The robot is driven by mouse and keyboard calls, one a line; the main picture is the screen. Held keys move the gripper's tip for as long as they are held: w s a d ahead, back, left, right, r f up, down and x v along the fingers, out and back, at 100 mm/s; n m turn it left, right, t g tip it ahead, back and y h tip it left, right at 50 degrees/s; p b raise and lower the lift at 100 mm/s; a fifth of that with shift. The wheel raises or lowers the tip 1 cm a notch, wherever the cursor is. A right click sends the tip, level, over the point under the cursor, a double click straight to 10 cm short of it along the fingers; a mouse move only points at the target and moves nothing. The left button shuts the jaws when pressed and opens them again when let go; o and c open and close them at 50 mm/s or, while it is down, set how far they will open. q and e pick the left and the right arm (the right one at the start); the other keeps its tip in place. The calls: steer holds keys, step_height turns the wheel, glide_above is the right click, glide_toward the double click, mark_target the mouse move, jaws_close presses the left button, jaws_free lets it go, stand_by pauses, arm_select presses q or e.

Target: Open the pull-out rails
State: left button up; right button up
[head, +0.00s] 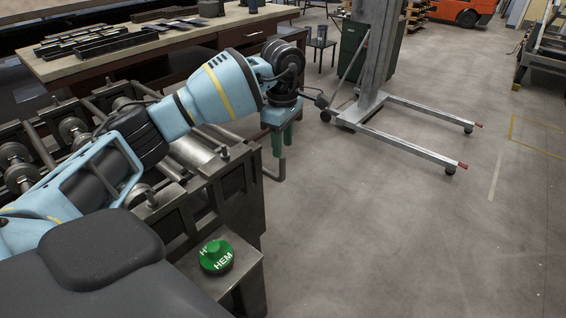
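The pull-out rails seem to belong to the dark metal roller machine (218,190) at the left. A bent grey bar (281,168) sticks out past the machine's far right end, and it looks like part of a rail. My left arm reaches over the machine from the left. My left gripper (282,146), with green fingers pointing down, is just above or at this bar. Whether the fingers touch or enclose the bar is too small to tell. My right gripper is not in view.
A green HEM button (216,256) sits on the machine's near corner. A grey lifting stand (405,118) with long floor legs stands beyond the gripper. A workbench (165,40) with metal parts is at the back left.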

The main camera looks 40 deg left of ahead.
mark_target(283, 174)
arm_select(q)
steer(key=shift+f, duration=3.95)
jaws_close()
